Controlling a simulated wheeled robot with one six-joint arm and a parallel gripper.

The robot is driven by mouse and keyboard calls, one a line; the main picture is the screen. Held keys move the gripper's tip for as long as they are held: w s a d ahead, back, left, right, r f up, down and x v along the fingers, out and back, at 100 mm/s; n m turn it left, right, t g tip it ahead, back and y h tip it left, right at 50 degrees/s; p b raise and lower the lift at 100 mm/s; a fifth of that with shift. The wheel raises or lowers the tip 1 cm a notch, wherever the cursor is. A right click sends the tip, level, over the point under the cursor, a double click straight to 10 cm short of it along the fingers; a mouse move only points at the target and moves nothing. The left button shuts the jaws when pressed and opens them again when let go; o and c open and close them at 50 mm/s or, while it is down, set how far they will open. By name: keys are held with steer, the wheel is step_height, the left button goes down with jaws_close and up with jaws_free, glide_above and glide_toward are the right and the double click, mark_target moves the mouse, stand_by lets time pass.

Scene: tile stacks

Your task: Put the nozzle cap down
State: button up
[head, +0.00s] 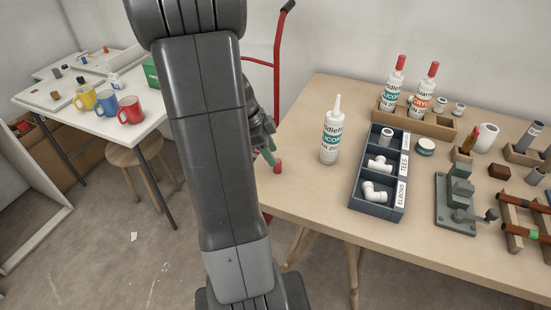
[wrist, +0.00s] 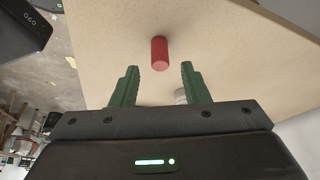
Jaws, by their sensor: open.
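The red nozzle cap (wrist: 159,53) stands on the wooden table near its left edge. It also shows in the head view (head: 278,167), beside a green finger. My gripper (wrist: 159,67) is open, with its green fingers apart on either side of the cap's line and clear gaps between them and the cap. In the head view my gripper (head: 268,152) is mostly hidden behind my arm. A white sealant bottle (head: 331,138) with a bare pointed nozzle stands on the table to the right of the cap.
A dark blue divided tray (head: 357,192) with white fittings sits right of the bottle. Two red-capped bottles (head: 393,88) stand in a wooden holder behind. A green-grey clamp fixture (head: 455,200) is further right. The table between cap and bottle is clear. A red hand truck (head: 277,60) stands behind.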

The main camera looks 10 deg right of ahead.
steer(key=v, duration=0.7)
steer(key=shift+r, duration=0.25)
steer(key=shift+a, duration=0.1)
steer(key=b+x, duration=0.1)
steer(key=x, duration=1.1)
steer(key=shift+f, duration=0.25)
step_height(320, 180, up, 3)
steer(key=shift+f+p, duration=0.1)
steer(key=shift+p, duration=0.25)
steer(key=shift+r, duration=0.5)
